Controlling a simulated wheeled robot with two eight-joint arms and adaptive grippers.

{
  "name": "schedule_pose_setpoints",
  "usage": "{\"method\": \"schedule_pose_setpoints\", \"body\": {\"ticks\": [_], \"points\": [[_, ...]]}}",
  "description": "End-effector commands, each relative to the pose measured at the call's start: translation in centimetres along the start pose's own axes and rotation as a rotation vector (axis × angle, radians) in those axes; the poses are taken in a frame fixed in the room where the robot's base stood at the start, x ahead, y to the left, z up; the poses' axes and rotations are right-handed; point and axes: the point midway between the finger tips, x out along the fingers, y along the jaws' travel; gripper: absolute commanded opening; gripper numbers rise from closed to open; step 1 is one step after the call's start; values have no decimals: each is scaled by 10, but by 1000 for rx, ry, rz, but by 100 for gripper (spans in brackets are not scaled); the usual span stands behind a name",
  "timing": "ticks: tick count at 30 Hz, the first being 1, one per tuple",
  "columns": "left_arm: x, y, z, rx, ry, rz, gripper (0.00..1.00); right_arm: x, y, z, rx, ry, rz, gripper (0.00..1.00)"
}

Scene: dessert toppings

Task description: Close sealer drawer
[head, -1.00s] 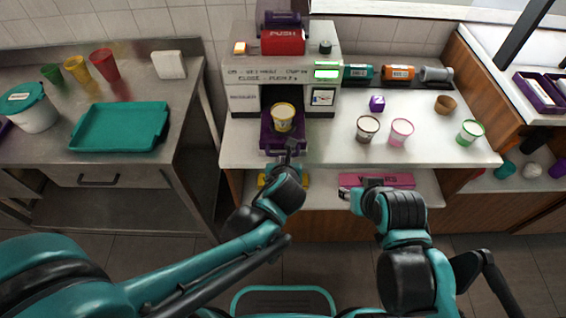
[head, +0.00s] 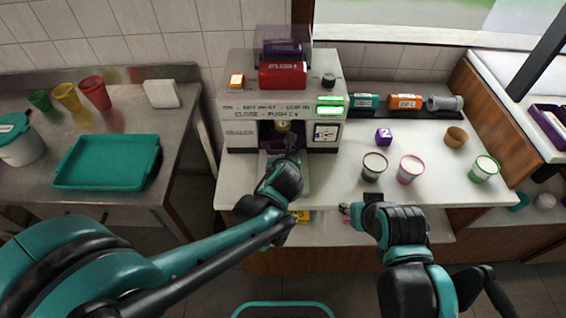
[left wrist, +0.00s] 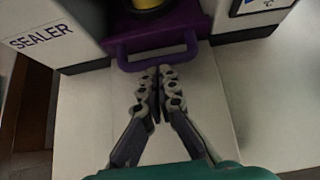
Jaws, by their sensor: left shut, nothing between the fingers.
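The white sealer (head: 238,133) stands against the back wall with a red PUSH part (head: 283,75) on top. Its purple drawer (head: 267,143) sits mostly inside the opening, with a yellow cup (head: 283,126) in it, partly hidden by my gripper. In the left wrist view, the drawer (left wrist: 155,30) shows its handle (left wrist: 130,63) between the sealer walls, with the cup's base (left wrist: 150,4) at the top edge. My left gripper (head: 291,142) is shut and empty, its fingertips (left wrist: 160,70) at the handle. My right gripper (head: 349,209) is low by the counter front; its fingers are unclear.
A teal tray (head: 107,185) lies on the left steel table.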

Motion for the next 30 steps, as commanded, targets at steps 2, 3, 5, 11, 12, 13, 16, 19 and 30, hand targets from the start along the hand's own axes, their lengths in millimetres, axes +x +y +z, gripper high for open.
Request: {"method": "schedule_pose_setpoints", "body": {"ticks": [2,3,5,11,12,13,16,19,30], "points": [[1,0,4,2,-7,0,0,0,0,0,0,0,0,40],[2,0,4,2,-7,0,0,0,0,0,0,0,0,40],[2,0,5,2,-8,0,0,0,0,0,0,0,0,40],[2,0,6,3,-11,0,0,0,0,0,0,0,0,40],[1,0,6,4,-12,0,0,0,0,0,0,0,0,40],[0,0,6,4,-12,0,0,0,0,0,0,0,0,40],[-6,0,6,4,-11,0,0,0,0,0,0,0,0,40],[-18,-1,6,5,-11,-1,0,-1,0,0,0,0,0,40],[-87,-1,1,3,-3,-2,0,0,0,0,0,0,0,40]]}}
